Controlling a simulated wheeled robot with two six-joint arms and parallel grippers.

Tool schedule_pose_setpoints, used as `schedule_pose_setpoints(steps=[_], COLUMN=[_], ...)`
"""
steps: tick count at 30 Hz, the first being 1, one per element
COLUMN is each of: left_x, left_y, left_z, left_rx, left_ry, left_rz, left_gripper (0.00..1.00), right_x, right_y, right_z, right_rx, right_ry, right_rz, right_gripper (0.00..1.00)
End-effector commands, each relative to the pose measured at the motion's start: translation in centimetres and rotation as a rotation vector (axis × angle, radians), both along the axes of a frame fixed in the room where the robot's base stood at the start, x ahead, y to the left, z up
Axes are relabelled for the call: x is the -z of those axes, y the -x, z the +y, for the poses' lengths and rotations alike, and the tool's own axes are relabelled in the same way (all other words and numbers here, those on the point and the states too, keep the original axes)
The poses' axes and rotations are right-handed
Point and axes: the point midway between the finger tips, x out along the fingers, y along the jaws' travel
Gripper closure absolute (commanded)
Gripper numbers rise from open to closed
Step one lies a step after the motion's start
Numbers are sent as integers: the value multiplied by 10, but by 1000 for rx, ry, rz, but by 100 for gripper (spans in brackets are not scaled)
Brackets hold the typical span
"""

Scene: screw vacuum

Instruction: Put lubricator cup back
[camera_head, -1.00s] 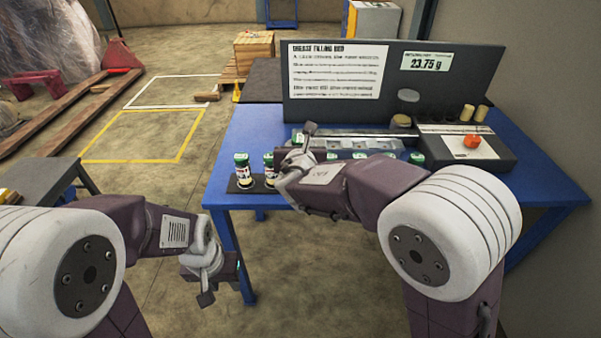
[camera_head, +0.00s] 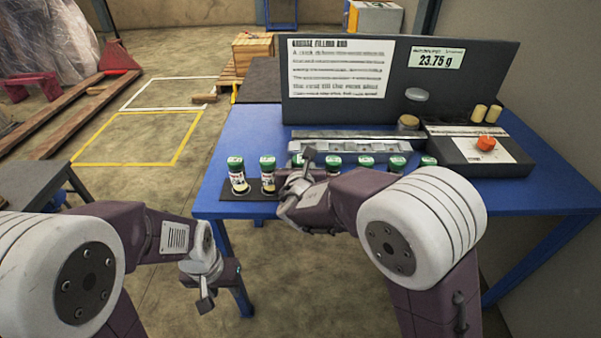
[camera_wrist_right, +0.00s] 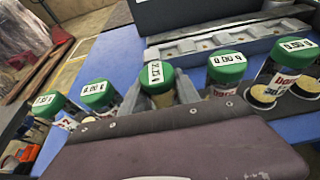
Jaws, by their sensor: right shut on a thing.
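Green-capped lubricator cups (camera_head: 237,176) stand in a row on a dark strip (camera_head: 226,192) at the table's front edge. My right gripper (camera_wrist_right: 158,97) is shut on one cup (camera_wrist_right: 156,76), third from the left, whose cap label shows a non-zero weight I cannot read surely. Its lower part is hidden by my gripper, so I cannot tell if it is seated. Neighbouring cups (camera_wrist_right: 97,94) and (camera_wrist_right: 226,72) carry 0.00 g labels.
The blue table (camera_head: 222,140) carries a grey tray (camera_head: 350,151) behind the cups. A dark board (camera_head: 400,90) with a 23.75 g display stands behind.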

Motion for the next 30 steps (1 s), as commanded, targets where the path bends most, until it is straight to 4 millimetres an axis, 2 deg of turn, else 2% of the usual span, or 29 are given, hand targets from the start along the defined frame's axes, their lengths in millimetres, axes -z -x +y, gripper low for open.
schedule_pose_setpoints(steps=[10,11,13,24,26,30], left_x=[4,4,3,-1,-1,-6], left_y=[0,0,0,0,0,0], left_z=[0,0,0,0,0,0], left_rx=[0,0,0,0,0,0], left_ry=[0,0,0,0,0,0], left_rz=[0,0,0,0,0,0], left_gripper=[64,64,64,64,64,64], right_x=[6,6,5,1,-2,-15], right_y=[0,0,0,2,9,36], right_z=[0,0,0,0,1,1], right_rx=[0,0,0,-1,-1,-4], right_ry=[-1,-1,-1,-1,-2,-2], right_rz=[-1,0,0,0,-1,-1], right_gripper=[100,59,40,40,40,40])
